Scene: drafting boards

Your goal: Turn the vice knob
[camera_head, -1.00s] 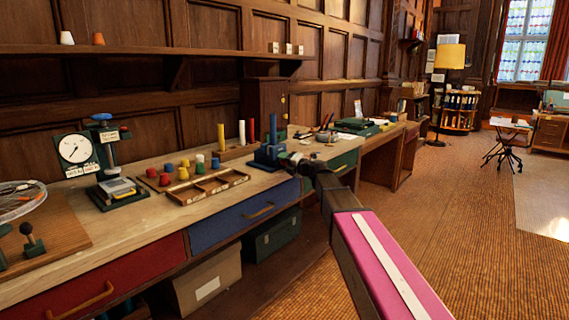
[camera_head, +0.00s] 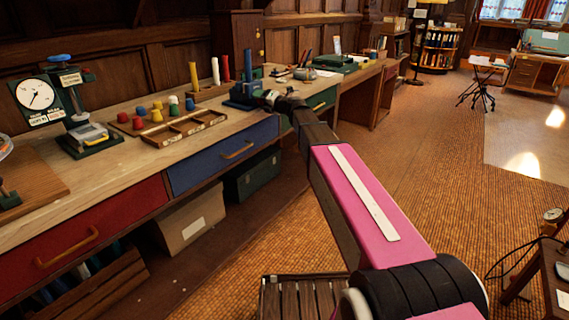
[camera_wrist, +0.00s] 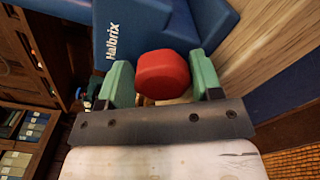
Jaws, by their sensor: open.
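The blue vice (camera_head: 241,93) stands at the front edge of the wooden workbench. In the wrist view its blue body (camera_wrist: 125,28), with the white word "Halbrix", fills the top. The red vice knob (camera_wrist: 163,74) faces my wrist camera and lies between the two green fingers of my gripper (camera_wrist: 158,62). In the head view my gripper (camera_head: 265,97) is at the vice's right side, and the knob is hidden there.
Left of the vice are a partitioned wooden tray (camera_head: 186,128), several coloured pegs and a dial gauge stand (camera_head: 85,130). Upright coloured rods (camera_head: 215,72) stand behind it. Drawers (camera_head: 222,152) line the bench front. A slatted wooden stool (camera_head: 300,298) is on the floor near my arm.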

